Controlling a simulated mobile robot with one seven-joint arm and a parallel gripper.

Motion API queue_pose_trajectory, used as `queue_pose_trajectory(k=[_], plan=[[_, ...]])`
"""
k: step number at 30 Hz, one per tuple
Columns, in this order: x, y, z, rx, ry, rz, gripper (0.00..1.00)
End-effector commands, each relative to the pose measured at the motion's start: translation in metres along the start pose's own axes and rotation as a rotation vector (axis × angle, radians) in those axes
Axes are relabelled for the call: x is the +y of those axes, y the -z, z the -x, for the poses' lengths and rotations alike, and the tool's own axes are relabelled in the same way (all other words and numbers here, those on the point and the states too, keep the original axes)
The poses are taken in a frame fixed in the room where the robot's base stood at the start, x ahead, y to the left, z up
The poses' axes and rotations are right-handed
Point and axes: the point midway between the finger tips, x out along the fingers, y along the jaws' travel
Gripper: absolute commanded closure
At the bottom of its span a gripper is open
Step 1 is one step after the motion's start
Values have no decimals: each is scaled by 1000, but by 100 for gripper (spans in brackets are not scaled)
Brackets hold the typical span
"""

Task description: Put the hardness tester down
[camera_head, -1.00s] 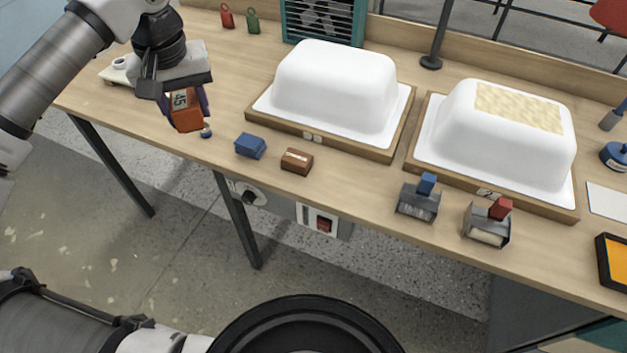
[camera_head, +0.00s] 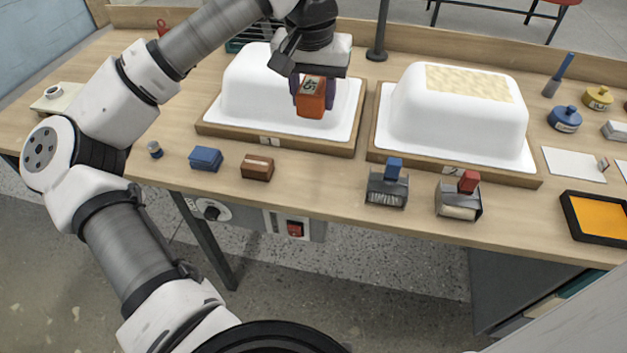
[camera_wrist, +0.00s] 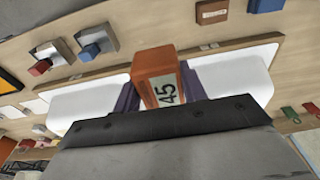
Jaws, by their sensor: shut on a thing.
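The hardness tester (camera_head: 312,98) is an orange block with a pale label reading 45. My gripper (camera_head: 314,92) is shut on it, with purple fingers on both sides. In the head view it hangs in front of the left white tub shell (camera_head: 250,85); I cannot tell the gap to the shell. In the wrist view the tester (camera_wrist: 158,80) sits between the purple fingers, with the tub shells behind it. The shell lies upside down on a wooden base (camera_head: 225,131) marked 1.
A second shell (camera_head: 408,120) with a beige patch stands to the right. Blue (camera_head: 206,158) and brown (camera_head: 257,167) blocks, two handled tools (camera_head: 388,188) (camera_head: 459,200) and an orange tray (camera_head: 600,219) line the front. Bare tabletop shows at front left.

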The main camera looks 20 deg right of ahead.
Motion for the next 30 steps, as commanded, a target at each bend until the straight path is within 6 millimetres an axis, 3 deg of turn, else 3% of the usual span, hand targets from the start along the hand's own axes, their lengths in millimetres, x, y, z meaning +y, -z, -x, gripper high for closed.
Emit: queue_pose_trajectory(k=[16,30], plan=[[1,-17,-130,-4,-6,-1,77],[1,-23,-187,-2,-3,0,77]])
